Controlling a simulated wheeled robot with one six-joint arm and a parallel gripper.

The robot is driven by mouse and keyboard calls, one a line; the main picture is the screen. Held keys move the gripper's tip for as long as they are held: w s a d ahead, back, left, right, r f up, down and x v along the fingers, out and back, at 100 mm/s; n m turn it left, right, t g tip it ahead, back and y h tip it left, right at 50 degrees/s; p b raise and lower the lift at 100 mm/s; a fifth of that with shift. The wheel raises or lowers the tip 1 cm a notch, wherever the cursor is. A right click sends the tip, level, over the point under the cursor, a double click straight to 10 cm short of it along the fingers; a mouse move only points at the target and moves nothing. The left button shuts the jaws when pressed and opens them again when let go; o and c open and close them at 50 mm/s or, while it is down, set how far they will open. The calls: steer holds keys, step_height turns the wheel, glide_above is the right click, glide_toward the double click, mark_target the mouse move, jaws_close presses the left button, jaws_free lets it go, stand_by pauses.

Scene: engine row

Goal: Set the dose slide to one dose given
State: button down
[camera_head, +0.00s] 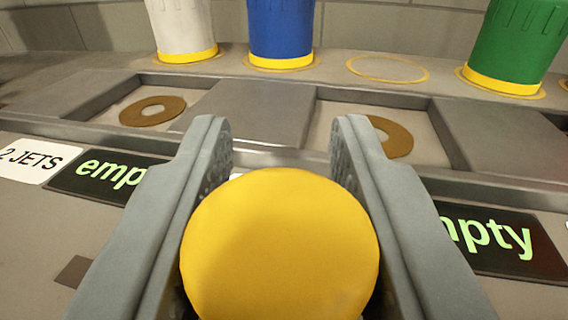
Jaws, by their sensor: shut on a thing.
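My gripper (282,160) reaches forward over the panel, one grey finger on each side of a round yellow knob (280,245). It is shut on the knob, which I take to be the handle of the dose slide. The knob fills the lower middle of the view. The slide's track and any dose marks below it are hidden by the knob and the fingers.
Two recessed bays hold brown rings (152,111). Behind them stand a white canister (183,25), a blue canister (281,30) and a green canister (515,40). An empty yellow ring (387,69) lies between blue and green. Display signs (490,240) and a "2 JETS" label (32,160) flank my gripper.

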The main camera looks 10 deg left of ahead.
steer(key=c, duration=1.1)
jaws_free()
steer(key=shift+o, duration=0.2)
steer(key=s+d, duration=0.3)
steer(key=s, duration=1.4)
steer(key=shift+d, duration=0.15)
steer(key=s+d+r+m+h, duration=0.1)
steer(key=s+d+r, duration=0.3)
steer(key=s+d, duration=0.5)
steer(key=s+d+r+m+h, duration=0.1)
steer(key=s+d+r, duration=0.3)
steer(key=s+d, duration=0.4)
steer(key=shift+s+d+r+h, duration=0.2)
steer(key=shift+s+d+h, duration=0.2)
steer(key=shift+s+h, duration=0.5)
